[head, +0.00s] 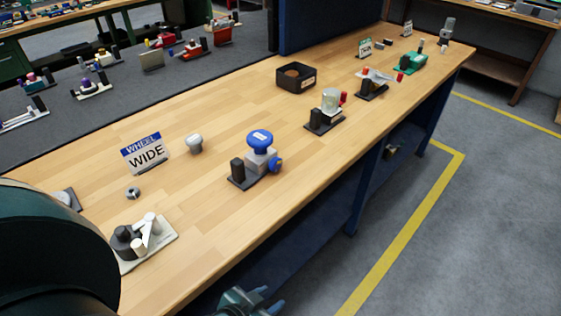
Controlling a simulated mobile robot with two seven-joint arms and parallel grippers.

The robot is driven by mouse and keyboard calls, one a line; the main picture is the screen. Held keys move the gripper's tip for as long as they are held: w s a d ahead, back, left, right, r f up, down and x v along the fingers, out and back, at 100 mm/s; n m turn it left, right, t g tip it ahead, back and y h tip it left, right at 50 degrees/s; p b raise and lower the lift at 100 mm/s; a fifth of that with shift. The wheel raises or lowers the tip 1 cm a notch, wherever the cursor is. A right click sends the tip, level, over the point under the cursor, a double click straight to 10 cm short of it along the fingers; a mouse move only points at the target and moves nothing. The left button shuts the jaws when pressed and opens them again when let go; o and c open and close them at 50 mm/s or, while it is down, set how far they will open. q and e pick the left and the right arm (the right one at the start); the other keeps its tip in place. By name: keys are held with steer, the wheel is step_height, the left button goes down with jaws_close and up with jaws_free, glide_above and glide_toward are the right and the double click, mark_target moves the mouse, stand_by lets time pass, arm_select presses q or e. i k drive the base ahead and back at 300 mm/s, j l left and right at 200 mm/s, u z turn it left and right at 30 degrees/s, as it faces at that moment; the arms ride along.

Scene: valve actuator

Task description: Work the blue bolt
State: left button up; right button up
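The blue-fitted device (262,158) stands upright on the wooden bench, near its front edge. It has a round blue top (260,138) with a small pale label, a grey block body, and a smaller blue knob (276,165) on its right side. I cannot tell which blue part is the bolt. A dark post stands beside the body on the same dark base.
A "WHEEL WIDE" sign (146,155), a pale knob (194,144) and a small metal ring (133,193) sit left of the device. A fixture with white levers (147,234) is at front left. A dark bin (296,77) and a clear-topped device (328,109) stand farther right.

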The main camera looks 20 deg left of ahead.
mark_target(275, 163)
steer(key=i+l, duration=0.25)
steer(key=i, duration=0.2)
steer(key=i+l, duration=0.3)
steer(key=i+l+u, duration=0.15)
steer(key=i+l, duration=0.25)
steer(key=i, duration=0.2)
steer(key=i+l+u, duration=0.1)
steer(key=i+l, duration=0.35)
steer(key=i+u, duration=0.15)
steer(key=u, duration=1.55)
